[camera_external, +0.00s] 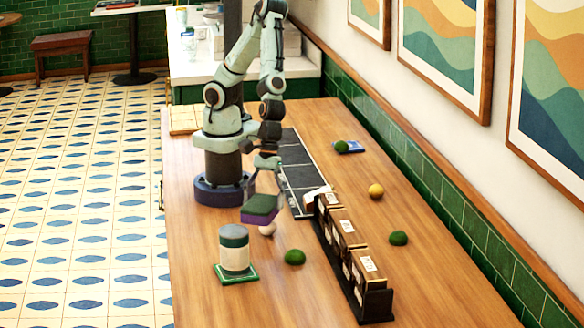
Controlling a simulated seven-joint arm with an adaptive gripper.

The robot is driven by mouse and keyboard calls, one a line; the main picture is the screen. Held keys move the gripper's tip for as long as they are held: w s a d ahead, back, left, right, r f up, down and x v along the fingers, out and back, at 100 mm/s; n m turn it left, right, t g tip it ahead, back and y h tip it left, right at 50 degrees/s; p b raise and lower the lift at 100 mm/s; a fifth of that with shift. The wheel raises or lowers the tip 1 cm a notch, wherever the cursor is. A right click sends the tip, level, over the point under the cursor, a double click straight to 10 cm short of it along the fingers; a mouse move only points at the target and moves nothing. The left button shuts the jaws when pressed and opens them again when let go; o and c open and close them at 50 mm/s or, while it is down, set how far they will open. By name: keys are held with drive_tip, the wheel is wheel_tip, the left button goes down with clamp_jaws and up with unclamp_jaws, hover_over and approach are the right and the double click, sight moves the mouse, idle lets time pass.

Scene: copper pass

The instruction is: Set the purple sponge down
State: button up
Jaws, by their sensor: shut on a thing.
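The purple sponge (259,217) has a dark green top layer and a purple lower side. My gripper (266,190) is shut on it and points down from the arm. The sponge appears held above the wooden table (205,292), slightly tilted, near the front of my base. A pale round object (267,229) shows just below the sponge's right edge and is partly hidden by it. I cannot tell whether the sponge touches it.
A green-and-cream canister (234,252) stands on a green coaster (222,279) in front. A dark rack of boxes (375,300) stands to the right. Green balls (295,257) (398,238) and a yellow ball (376,191) lie around. The front left table is clear.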

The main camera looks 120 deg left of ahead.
drive_tip(key=shift+s+a+f+m+g, duration=0.15)
drive_tip(key=shift+s+a+m, duration=0.25)
drive_tip(key=shift+a, duration=0.25)
drive_tip(key=shift+s+a+m+g, duration=0.15)
drive_tip(key=shift+s+a+m, duration=0.25)
drive_tip(key=shift+a, duration=0.2)
drive_tip(key=s+a+r+n+t, duration=0.2)
drive_tip(key=a+n, duration=0.5)
drive_tip(key=a, duration=2.1)
drive_tip(key=y, duration=0.1)
hover_over(374, 217)
drive_tip(key=s, duration=0.2)
drive_tip(key=f, duration=0.9)
drive_tip(key=shift+w+a+f, duration=0.15)
drive_tip(key=shift+a+f, duration=0.1)
drive_tip(key=shift+f, duration=0.1)
drive_tip(key=shift+w+f, duration=0.15)
drive_tip(key=shift+f, duration=0.05)
drive_tip(key=shift+w+a+f, duration=0.1)
drive_tip(key=shift+w+f, duration=0.05)
drive_tip(key=shift+f, duration=0.75)
drive_tip(key=shift+w+a+f, duration=0.1)
drive_tip(key=shift+f, duration=0.8)
